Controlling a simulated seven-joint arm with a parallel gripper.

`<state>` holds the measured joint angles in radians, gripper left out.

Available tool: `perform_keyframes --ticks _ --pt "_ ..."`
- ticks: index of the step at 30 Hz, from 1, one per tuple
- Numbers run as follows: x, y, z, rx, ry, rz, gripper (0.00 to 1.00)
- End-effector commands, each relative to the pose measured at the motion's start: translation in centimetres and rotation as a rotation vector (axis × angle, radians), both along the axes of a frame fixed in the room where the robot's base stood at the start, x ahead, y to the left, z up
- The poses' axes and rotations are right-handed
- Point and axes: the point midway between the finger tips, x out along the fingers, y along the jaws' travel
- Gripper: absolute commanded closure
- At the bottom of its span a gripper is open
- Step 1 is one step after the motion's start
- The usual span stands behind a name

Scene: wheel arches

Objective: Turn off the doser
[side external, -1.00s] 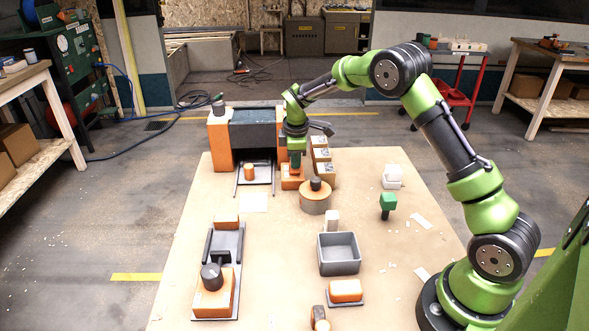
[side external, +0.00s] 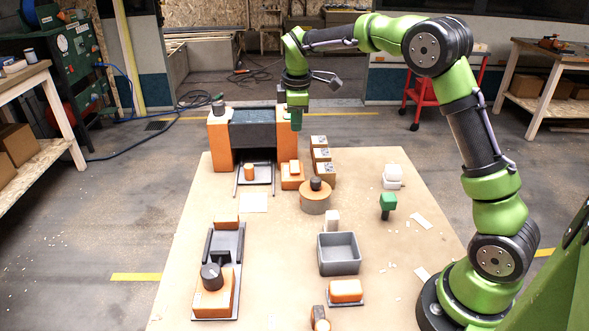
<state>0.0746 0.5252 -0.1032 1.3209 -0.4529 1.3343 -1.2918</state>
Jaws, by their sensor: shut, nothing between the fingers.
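My gripper (side external: 296,124) is shut and empty, in the air above the far part of the board, pointing down. Below it, apart from it, a small orange box with a pale raised top (side external: 291,172) sits on the board. No label names the doser, so I cannot tell which device it is. A large orange machine with a dark middle (side external: 222,140) stands at the far left, with a dark knob on its left top. A round orange and grey unit with a dark knob (side external: 315,196) is nearer. An orange and grey device with a dark dial (side external: 212,285) stands front left.
Several small orange-grey blocks (side external: 322,160) stand in a row right of the small box. The board's middle is clear.

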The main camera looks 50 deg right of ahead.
Motion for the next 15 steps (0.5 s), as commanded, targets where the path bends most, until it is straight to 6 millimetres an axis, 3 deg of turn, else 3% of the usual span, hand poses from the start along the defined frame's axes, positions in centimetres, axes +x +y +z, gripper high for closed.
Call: perform_keyframes --ticks 15 --pt "0.6 -0.49 0.55 0.0 -0.001 -0.002 1.0"
